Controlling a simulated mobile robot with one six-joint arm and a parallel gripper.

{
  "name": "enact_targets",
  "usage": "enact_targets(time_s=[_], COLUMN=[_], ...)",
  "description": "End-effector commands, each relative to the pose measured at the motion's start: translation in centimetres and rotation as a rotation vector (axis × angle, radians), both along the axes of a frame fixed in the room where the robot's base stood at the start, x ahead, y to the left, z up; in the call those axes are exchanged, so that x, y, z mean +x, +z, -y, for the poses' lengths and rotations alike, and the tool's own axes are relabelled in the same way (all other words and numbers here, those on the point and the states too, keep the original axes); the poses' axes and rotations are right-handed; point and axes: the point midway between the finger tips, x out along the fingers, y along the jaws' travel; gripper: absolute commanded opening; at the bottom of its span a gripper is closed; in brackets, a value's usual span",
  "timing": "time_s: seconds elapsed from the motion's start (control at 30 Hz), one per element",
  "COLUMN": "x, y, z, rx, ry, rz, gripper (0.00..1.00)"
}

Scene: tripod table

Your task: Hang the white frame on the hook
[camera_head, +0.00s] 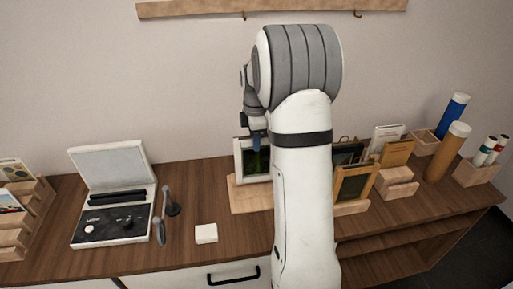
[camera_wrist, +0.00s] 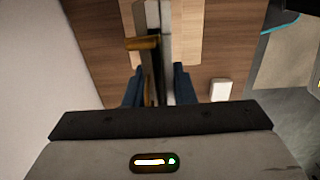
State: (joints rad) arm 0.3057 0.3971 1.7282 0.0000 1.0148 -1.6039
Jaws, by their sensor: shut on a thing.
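The white frame (camera_head: 238,160), with a dark green picture, is upright over a pale wooden stand (camera_head: 249,198) on the table. My arm hides its right part. My gripper (camera_head: 257,138) is at its top edge and shut on it. In the wrist view the frame (camera_wrist: 166,45) is seen edge-on between the blue fingers of my gripper (camera_wrist: 158,88), with a gold-brown piece (camera_wrist: 143,43) sticking out on its left. I cannot tell whether the frame touches the stand. Hooks show under the wooden wall rail (camera_head: 200,8), one left (camera_head: 244,15) and one right (camera_head: 357,14).
Left of the stand are a white block (camera_head: 206,233), a grey-handled tool (camera_head: 160,230) and an open case (camera_head: 112,215). Right of my arm stand a gold frame (camera_head: 355,183), card holders (camera_head: 396,182) and several tubes (camera_head: 447,150). The wall below the rail is bare.

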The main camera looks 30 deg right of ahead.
Motion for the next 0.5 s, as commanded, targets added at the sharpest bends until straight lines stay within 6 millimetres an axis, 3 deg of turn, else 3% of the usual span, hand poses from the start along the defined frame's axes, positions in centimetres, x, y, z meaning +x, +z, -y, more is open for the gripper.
enact_targets(time_s=[0.2,0.47,0.5], x=[0.2,0.4,0.3], y=[-3.1,-3.9,-3.9], z=[0.1,0.2,0.2], rx=[0.001,0.0,0.0], ry=[-0.001,-0.001,-0.001], rz=[-0.004,0.0,-0.001], gripper=[0.0,0.0,0.25])
